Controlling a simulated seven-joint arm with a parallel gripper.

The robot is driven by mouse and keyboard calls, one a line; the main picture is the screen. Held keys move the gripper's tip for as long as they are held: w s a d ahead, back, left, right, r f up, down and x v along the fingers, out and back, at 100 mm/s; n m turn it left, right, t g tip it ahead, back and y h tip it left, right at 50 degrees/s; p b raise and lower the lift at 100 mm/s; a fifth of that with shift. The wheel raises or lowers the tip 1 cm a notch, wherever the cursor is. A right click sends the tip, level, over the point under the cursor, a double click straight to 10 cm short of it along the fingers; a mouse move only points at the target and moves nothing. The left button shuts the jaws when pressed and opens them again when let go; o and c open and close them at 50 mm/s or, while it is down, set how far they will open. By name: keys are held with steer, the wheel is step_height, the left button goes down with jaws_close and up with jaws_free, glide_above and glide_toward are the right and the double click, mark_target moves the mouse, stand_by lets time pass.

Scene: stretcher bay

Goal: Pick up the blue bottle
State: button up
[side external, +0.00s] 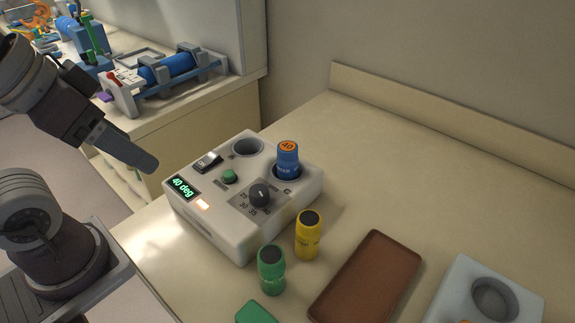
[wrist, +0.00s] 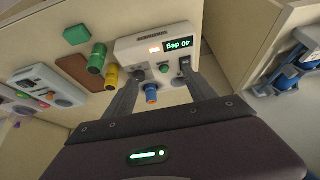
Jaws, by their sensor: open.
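The blue bottle (side external: 287,160) has an orange top marked 40 and stands upright in a well of the white warmer box (side external: 226,236). In the wrist view the blue bottle (wrist: 151,92) shows between my two fingers, beyond their tips. My gripper (side external: 150,165) is open and empty, in the air to the left of the box in the side view. It also shows in the wrist view (wrist: 158,80) with its fingers apart. The lower part of the bottle is hidden in the well.
A yellow bottle (side external: 307,236) and a green bottle (side external: 271,270) stand in front of the box. A brown tray (side external: 368,280) and a grey device (side external: 450,296) lie to the right. The box has an empty well (side external: 247,147), a knob (side external: 261,194) and a display reading 40 deg.

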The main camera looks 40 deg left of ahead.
step_height(320, 180, up, 6)
steer(key=f, duration=0.1)
steer(key=w+d+n+g+h, duration=0.45)
steer(key=w+n, duration=0.25)
steer(key=w, duration=0.2)
steer(key=w+a+n+g+h, duration=0.1)
steer(key=w+a+n+h, duration=0.1)
steer(key=w+n+h, duration=0.45)
steer(key=w+a+n+g+h, duration=0.1)
steer(key=w+a+n+h, duration=0.25)
steer(key=w, duration=0.65)
glide_toward(287, 160)
steer(key=shift+w+d+f+y, duration=0.2)
steer(key=shift+d+f+y, duration=0.1)
steer(key=shift+d, duration=0.1)
steer(key=shift+w+d+f+y, duration=0.15)
steer(key=shift+w+d+f, duration=0.05)
steer(key=shift+d+f, duration=0.2)
steer(key=x, duration=0.7)
steer(key=shift+w+f, duration=0.3)
steer(key=shift+f, duration=0.1)
jaws_close()
